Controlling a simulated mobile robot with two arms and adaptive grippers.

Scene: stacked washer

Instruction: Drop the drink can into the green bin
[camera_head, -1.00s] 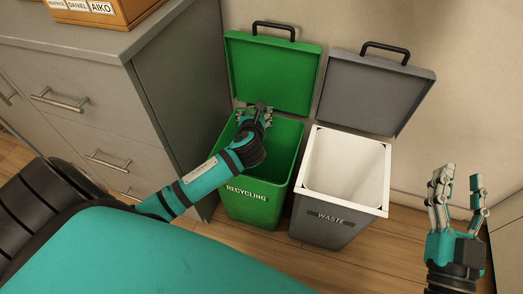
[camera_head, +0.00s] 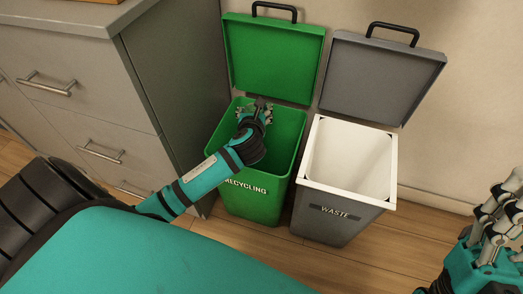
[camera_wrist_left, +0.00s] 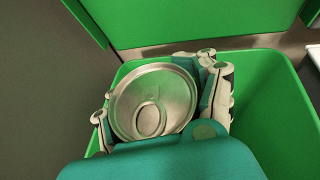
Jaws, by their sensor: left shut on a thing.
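The green recycling bin (camera_head: 250,205) stands open beside the cabinet, with its lid (camera_head: 272,55) raised against the wall. My left gripper (camera_head: 262,106) is over the bin's opening, near the back. In the left wrist view, my left gripper (camera_wrist_left: 165,100) is shut on the drink can (camera_wrist_left: 152,103), whose silver top with pull tab faces the camera. The green bin (camera_wrist_left: 270,120) surrounds it in that view. The can is hidden by the hand and wrist in the head view. My right gripper (camera_head: 500,205) is open and empty at the right edge, partly cut off.
A grey waste bin (camera_head: 335,225) with a white liner and raised lid stands right of the green bin. A grey cabinet (camera_head: 185,85) with drawers stands close on the left. Wooden floor (camera_head: 270,255) shows in front of the bins.

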